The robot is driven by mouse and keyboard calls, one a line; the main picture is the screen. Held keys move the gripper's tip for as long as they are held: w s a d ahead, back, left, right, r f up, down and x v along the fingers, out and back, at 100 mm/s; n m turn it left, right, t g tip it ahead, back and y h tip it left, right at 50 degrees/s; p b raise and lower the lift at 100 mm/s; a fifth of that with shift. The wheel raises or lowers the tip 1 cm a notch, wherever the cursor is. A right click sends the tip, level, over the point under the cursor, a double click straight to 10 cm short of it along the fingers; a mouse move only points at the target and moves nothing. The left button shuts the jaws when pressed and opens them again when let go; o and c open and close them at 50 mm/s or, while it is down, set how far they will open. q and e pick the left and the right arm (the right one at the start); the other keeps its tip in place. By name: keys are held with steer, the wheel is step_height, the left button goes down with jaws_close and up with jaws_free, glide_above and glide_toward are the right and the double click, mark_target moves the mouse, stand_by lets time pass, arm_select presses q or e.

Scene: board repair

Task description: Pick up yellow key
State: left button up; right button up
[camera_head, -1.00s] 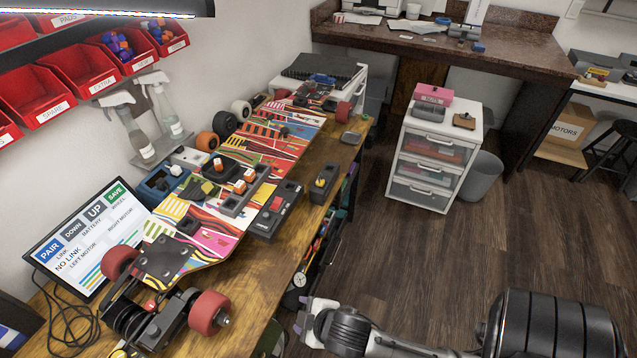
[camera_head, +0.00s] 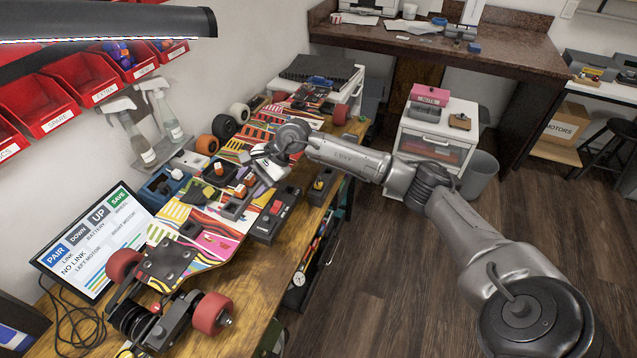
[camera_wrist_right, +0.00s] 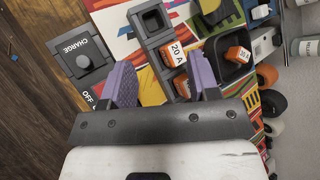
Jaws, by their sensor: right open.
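A small yellow piece (camera_head: 318,185), which looks like the yellow key, stands on a dark box at the board's right side in the head view. Another yellow piece (camera_head: 208,191) sits near the dark tray on the left; its shape is too small to tell. My right gripper (camera_head: 264,167) is over the middle of the board, left of the key box. In the right wrist view its purple fingers (camera_wrist_right: 162,85) are apart, with no yellow key seen between them. An orange 20 A fuse (camera_wrist_right: 178,52) lies just beyond the fingers. My left gripper is out of view.
The skateboard (camera_head: 215,240) lies on the wooden bench with wheels at its near end. A box with a red switch (camera_head: 276,207) stands beside the key box. A grey CHARGE socket (camera_wrist_right: 84,62) shows in the wrist view. A monitor (camera_head: 95,238) and spray bottles (camera_head: 130,135) stand left.

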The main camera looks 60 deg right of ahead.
mark_target(318, 179)
steer(key=s+d+g+h, duration=0.1)
steer(key=d, duration=0.2)
steer(key=d+h, duration=0.1)
steer(key=d, duration=0.2)
steer(key=s+d+n+g+h, duration=0.1)
steer(key=d, duration=0.2)
steer(key=shift+s+f+g+h, duration=0.2)
steer(key=shift+s+g+h, duration=0.1)
steer(key=s+d+r+g+h, duration=0.1)
steer(key=s+d+g+h, duration=0.3)
steer(key=d, duration=0.5)
steer(key=shift+n+t+y, duration=0.4)
steer(key=f, duration=0.4)
steer(key=s+f, duration=0.1)
steer(key=f, duration=0.1)
steer(key=shift+s+d+f+b, duration=0.1)
steer(key=shift+d+f+b, duration=0.05)
steer(key=shift+f+b, duration=0.25)
steer(key=shift+f, duration=0.95)
step_height(318, 179, down, 4)
steer(key=shift+f+b, duration=0.2)
steer(key=shift+b, duration=0.15)
steer(key=shift+c, duration=1.3)
jaws_close()
